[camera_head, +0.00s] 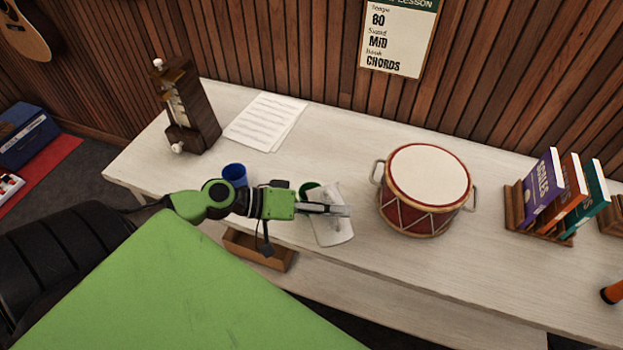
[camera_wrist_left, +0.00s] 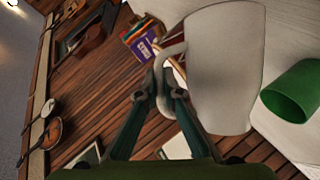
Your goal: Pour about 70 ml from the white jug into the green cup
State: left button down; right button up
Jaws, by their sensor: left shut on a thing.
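The white jug (camera_head: 335,234) is held just above or at the table, beside the green cup (camera_head: 308,187). My left gripper (camera_head: 338,210) is shut on the jug's handle. In the head view the cup is partly hidden by my gripper and the jug. My right gripper is not in view.
A blue cup (camera_head: 234,175) stands left of my gripper. A red drum (camera_head: 424,190) is close on the right. Sheet music (camera_head: 265,122), a wooden metronome (camera_head: 185,105) and racked books (camera_head: 562,190) are on the white table (camera_head: 340,115). An orange object (camera_head: 612,292) is at the right edge.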

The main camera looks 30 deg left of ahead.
aim_at(333, 196)
pick_arm(q)
jog(key=shift+w+a+r+n+h, duration=0.35)
jog(key=shift+a+r+n, duration=0.1)
jog(key=shift+r, duration=0.25)
jog(key=shift+w+a+r+n+h+b, duration=0.25)
jog(key=shift+a+r+n, duration=0.1)
jog(key=shift+r, duration=0.1)
jog(key=shift+w+a+r+n+h+b, duration=0.2)
jog(key=shift+a+r+n, duration=0.1)
jog(key=shift+r, duration=0.15)
jog(key=shift+w+a+r+n+h+b, duration=0.2)
jog(key=shift+w+a+r+n+b, duration=0.2)
jog(key=shift+a, duration=0.25)
jog(key=shift+w+a+r+n+h+b, duration=0.2)
jog(key=shift+w+a+r+n+b, duration=0.15)
jog(key=shift+a, duration=0.3)
jog(key=shift+d, duration=0.1)
